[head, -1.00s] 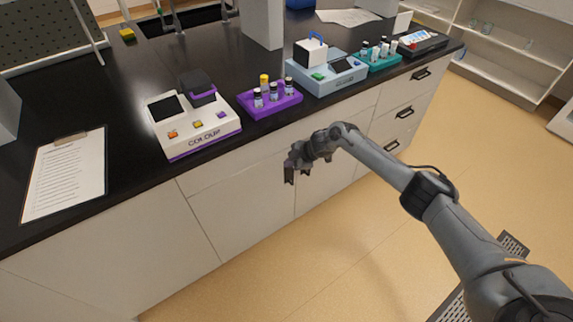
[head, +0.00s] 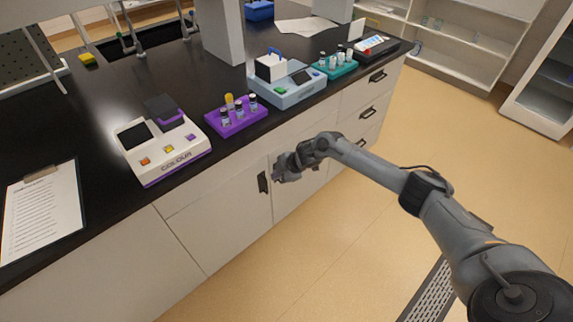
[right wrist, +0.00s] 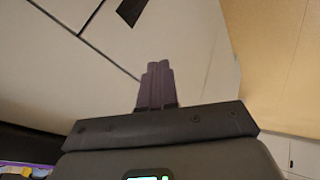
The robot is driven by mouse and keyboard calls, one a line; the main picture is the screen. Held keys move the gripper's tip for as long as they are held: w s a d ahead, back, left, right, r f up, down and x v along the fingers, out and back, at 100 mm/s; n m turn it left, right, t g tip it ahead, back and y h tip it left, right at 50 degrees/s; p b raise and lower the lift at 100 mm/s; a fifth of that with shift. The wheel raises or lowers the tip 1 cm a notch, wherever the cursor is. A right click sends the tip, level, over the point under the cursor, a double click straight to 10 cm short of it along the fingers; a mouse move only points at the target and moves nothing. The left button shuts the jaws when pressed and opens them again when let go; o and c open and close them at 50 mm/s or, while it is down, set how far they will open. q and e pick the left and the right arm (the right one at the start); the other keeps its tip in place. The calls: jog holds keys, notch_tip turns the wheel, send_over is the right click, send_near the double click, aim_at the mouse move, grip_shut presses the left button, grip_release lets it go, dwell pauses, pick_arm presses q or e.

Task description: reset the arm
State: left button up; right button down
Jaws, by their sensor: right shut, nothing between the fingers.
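My right gripper (head: 279,172) is in front of the cabinet doors, below the edge of the bench top, in the head view. In the right wrist view its fingers (right wrist: 157,85) are together with nothing between them, and pale cabinet fronts lie beyond. My right arm reaches in from the lower right of the head view. My left gripper is not in view.
The black bench top (head: 85,125) holds a white colour meter (head: 165,155), a purple vial rack (head: 238,120), a blue-grey meter (head: 290,92), a teal vial rack (head: 337,70) and a clipboard (head: 42,212). Open floor (head: 330,250) lies in front of the cabinets.

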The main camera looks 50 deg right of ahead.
jog(key=s+a+f+g+y+p, duration=0.1)
jog(key=s+a+f, duration=0.35)
jog(key=s, duration=0.25)
jog(key=s+a+f+g+y, duration=0.1)
jog(key=s+a+f+g, duration=0.1)
jog(key=s+a+f, duration=0.35)
jog(key=s+a+m+y, duration=0.1)
jog(key=s+a, duration=0.4)
jog(key=a, duration=0.3)
jog(key=s+a+f+m+t, duration=0.1)
jog(key=s+a, duration=0.4)
jog(key=a, duration=0.3)
jog(key=s+a+m+y, duration=0.1)
jog(key=s+a, duration=0.4)
jog(key=a, duration=0.3)
jog(key=s+d+r+m+g+h+p, duration=0.1)
jog(key=s+d+r+m+h, duration=0.25)
jog(key=d+r, duration=0.4)
jog(key=s+d+r+m+g+h+p, duration=0.1)
jog(key=s+d+r+m+h, duration=0.3)
jog(key=r, duration=0.6)
notch_tip(320, 180, up, 36)
jog(key=y+p, duration=0.1)
jog(key=p, duration=3.5)
jog(key=shift+w+a+r+m+t, duration=0.15)
jog(key=shift+w+a+m+t, duration=0.1)
jog(key=shift+a+m+t, duration=0.1)
